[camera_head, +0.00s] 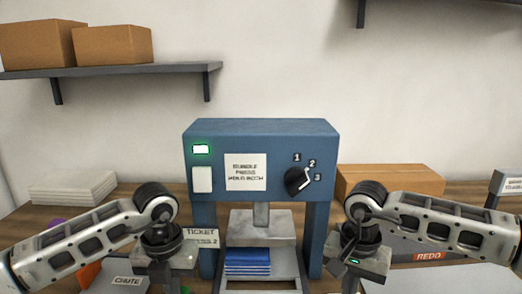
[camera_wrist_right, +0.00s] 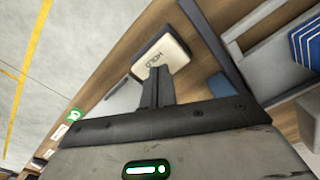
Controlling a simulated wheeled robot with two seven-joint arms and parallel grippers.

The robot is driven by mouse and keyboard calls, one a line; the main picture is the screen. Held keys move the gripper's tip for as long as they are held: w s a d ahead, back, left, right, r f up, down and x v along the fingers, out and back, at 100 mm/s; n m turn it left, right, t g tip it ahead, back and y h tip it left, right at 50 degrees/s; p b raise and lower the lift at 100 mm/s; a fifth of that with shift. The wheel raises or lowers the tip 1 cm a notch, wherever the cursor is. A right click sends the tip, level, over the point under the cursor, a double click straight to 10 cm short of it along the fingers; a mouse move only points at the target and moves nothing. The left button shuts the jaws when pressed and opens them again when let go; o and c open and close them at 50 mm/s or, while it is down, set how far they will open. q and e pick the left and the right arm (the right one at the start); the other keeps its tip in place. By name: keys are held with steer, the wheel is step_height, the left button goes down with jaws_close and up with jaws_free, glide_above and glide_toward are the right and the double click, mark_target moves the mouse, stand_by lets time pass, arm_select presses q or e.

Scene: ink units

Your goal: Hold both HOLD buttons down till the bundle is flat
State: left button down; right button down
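The blue press (camera_head: 260,133) stands mid-table with a lit green lamp (camera_head: 201,149) and a dial (camera_head: 297,181) whose pointer is towards 2. Its grey plate (camera_head: 262,222) is directly above the blue bundle (camera_head: 247,262), which looks like a layered stack; I cannot tell whether they touch. My right gripper (camera_wrist_right: 157,75) is shut, its fingertips over a cream HOLD button (camera_wrist_right: 163,52) in the right wrist view; contact is unclear. The other HOLD button is not visible.
A ticket sign (camera_head: 200,236) ending in 2 stands left of the bundle. A chute label (camera_head: 128,281) is at front left, a REDO label (camera_head: 428,256) at right. A cardboard box (camera_head: 392,180) and a white stack (camera_head: 72,187) are behind my arms.

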arm_select(q)
steer(key=shift+f, duration=0.95)
arm_select(e)
steer(key=shift+f, duration=1.1)
stand_by(0.9)
arm_select(q)
steer(key=shift+r, duration=3.05)
arm_select(e)
steer(key=shift+r, duration=3.05)
